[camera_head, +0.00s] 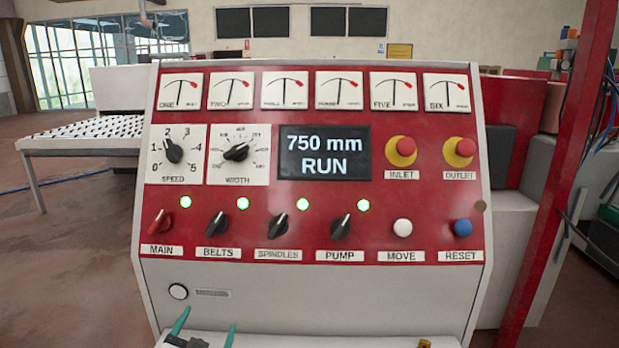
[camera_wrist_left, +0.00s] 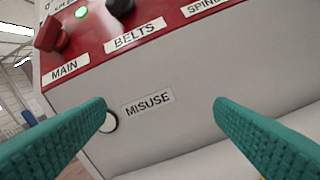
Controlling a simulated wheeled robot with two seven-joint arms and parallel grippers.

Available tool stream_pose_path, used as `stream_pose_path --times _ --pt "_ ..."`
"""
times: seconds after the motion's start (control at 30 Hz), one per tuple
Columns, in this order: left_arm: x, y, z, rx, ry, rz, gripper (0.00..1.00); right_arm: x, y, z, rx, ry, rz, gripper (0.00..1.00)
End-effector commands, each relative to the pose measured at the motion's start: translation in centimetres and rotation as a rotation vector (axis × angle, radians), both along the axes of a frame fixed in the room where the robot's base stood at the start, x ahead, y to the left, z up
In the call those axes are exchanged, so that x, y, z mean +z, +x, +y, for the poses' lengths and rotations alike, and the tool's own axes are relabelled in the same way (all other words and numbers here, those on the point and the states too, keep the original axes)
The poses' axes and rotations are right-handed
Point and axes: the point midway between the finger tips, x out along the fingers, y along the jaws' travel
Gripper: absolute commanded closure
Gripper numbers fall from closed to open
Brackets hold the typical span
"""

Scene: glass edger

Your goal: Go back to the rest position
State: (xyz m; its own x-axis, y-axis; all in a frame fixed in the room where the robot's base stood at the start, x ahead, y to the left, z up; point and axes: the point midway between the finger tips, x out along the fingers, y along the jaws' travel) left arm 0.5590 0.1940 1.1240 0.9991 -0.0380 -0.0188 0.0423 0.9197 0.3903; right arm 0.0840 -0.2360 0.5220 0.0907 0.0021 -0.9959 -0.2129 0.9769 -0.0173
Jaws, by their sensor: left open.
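My left gripper (camera_head: 206,330) is at the bottom of the head view, low in front of the control panel (camera_head: 375,300). Its two teal fingers are apart with nothing between them. In the left wrist view the open fingers (camera_wrist_left: 160,110) frame the panel's pale lower front, with the MISUSE label (camera_wrist_left: 148,104) and a round white button (camera_wrist_left: 110,122) behind them. The button is partly hidden by one finger. Contact with the panel cannot be seen. My right gripper does not show.
The red panel face carries gauges, a SPEED dial (camera_head: 174,151), a WIDTH dial (camera_head: 236,152) and a display (camera_head: 325,153) reading 750 mm RUN. Green lamps are lit above the MAIN (camera_head: 160,222), BELTS, SPINDLES and PUMP switches. A red post (camera_head: 560,190) stands at right, a table (camera_head: 85,135) at left.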

Motion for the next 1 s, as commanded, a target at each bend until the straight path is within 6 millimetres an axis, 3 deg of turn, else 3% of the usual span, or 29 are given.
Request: stream_pose_path --times 0.03,0.1,0.2,0.3,0.5,0.7,0.8,1.0 --pt "-3.1 -2.5 0.7 0.051 -0.044 0.133 0.23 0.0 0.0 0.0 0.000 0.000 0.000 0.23" --pt "-7.0 -6.0 1.5 0.109 -0.085 0.318 0.23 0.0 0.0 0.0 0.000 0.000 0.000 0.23" --pt "-11.2 -11.1 2.1 0.159 -0.124 0.548 0.23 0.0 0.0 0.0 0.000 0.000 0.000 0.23" --pt "-13.8 -15.3 2.2 0.180 -0.146 0.722 0.23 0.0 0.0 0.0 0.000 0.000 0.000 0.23" --pt "-16.5 -22.1 1.9 0.188 -0.171 0.976 0.23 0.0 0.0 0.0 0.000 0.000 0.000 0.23" --pt "-17.7 -28.0 1.4 0.174 -0.185 1.181 0.23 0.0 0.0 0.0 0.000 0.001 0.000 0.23" --pt "-18.6 -30.0 1.1 0.164 -0.189 1.259 0.23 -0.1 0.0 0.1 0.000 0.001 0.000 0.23" --pt "-24.0 -28.6 1.0 0.166 -0.184 1.272 0.23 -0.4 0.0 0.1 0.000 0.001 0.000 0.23"
